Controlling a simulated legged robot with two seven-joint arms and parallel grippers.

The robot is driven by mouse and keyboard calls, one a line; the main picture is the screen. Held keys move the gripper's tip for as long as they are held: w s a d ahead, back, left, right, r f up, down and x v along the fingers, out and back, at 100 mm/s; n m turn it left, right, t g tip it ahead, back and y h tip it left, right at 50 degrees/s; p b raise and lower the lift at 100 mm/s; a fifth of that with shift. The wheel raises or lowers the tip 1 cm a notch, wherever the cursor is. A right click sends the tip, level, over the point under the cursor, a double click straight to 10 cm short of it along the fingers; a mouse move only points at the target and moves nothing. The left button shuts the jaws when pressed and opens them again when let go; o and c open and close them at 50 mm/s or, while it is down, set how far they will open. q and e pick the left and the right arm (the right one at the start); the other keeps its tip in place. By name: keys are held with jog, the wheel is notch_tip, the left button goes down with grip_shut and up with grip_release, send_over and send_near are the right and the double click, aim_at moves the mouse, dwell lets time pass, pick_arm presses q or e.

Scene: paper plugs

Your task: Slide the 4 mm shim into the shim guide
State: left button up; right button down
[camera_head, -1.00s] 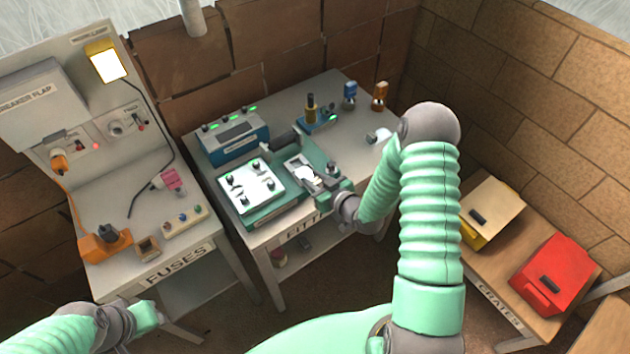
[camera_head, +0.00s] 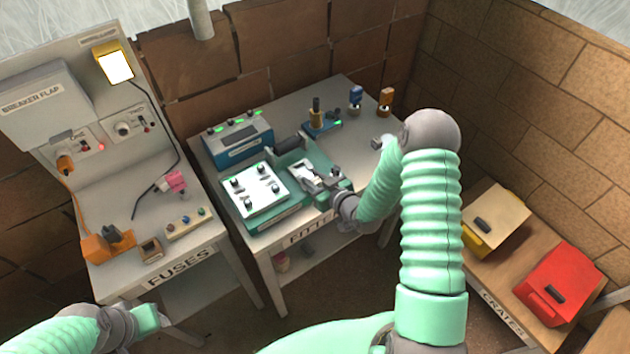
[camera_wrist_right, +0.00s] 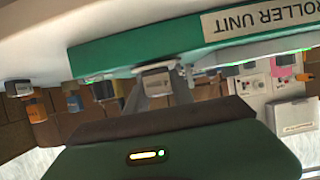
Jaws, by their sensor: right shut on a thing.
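My right gripper (camera_head: 328,182) is at the right part of the green controller unit (camera_head: 272,217) on the middle table. In the right wrist view my right gripper (camera_wrist_right: 157,88) is shut on a small pale piece (camera_wrist_right: 157,80), taken to be the shim. Its thickness cannot be read. The piece is close to the green unit's side (camera_wrist_right: 140,45); whether it touches cannot be told. The shim guide cannot be picked out clearly; my gripper covers part of that area. My left gripper (camera_head: 150,318) is low at the left, away from the tables, its jaws unclear.
A white plate with black knobs (camera_head: 257,190) lies on the unit's left part. A blue box (camera_head: 238,146) stands behind it. Small blue and orange pieces (camera_head: 386,98) stand at the back right. The fuse bench (camera_head: 150,225) is left, crates (camera_head: 557,283) right.

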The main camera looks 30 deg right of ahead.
aim_at(319, 186)
jog(key=shift+w, duration=0.45)
jog(key=c, duration=1)
grip_release()
jog(key=shift+s+f, duration=0.1)
jog(key=shift+s, duration=0.55)
jog(key=shift+s+d, duration=0.15)
jog(key=shift+s, duration=2)
